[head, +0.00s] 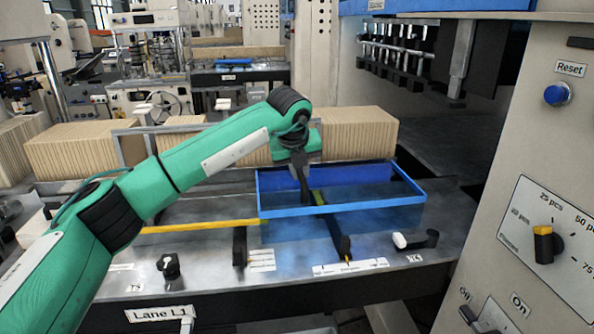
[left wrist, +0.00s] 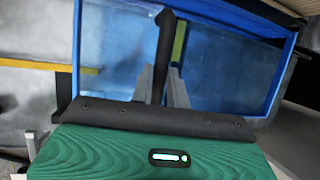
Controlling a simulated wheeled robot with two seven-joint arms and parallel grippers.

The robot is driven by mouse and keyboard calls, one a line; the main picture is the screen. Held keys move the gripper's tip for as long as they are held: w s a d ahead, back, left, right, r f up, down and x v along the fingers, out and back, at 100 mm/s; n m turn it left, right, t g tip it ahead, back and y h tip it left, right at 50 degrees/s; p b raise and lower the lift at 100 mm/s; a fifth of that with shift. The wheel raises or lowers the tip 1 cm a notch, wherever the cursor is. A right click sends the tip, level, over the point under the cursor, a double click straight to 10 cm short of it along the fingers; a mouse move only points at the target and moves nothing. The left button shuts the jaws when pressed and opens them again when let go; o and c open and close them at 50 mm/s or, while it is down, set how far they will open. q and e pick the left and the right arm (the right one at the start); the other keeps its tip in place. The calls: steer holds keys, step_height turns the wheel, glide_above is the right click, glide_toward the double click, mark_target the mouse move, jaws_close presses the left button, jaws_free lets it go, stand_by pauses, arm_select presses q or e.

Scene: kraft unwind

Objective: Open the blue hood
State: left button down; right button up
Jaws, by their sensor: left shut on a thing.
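The blue hood (head: 340,208) is a clear blue-tinted cover with a bright blue frame, over the right part of the lane table. It fills much of the left wrist view, where its blue frame (left wrist: 232,16) shows along the top and right. My left gripper (head: 304,192) reaches down to the hood from above, near its front frame edge. In the left wrist view the gripper's grey fingers (left wrist: 162,85) are on either side of a dark bar (left wrist: 164,45), and they are shut on it. It looks like the hood's handle. My right gripper is not in view.
Stacks of kraft paper (head: 358,133) stand behind the hood. A yellow bar (head: 200,226) runs left of it. Black knobs (head: 416,240) sit along the table front. A control panel with a dial (head: 545,244) and blue Reset button (head: 557,94) stands at right.

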arm_select(q)
steer(key=c, duration=1.4)
jaws_free()
steer(key=shift+o, duration=0.2)
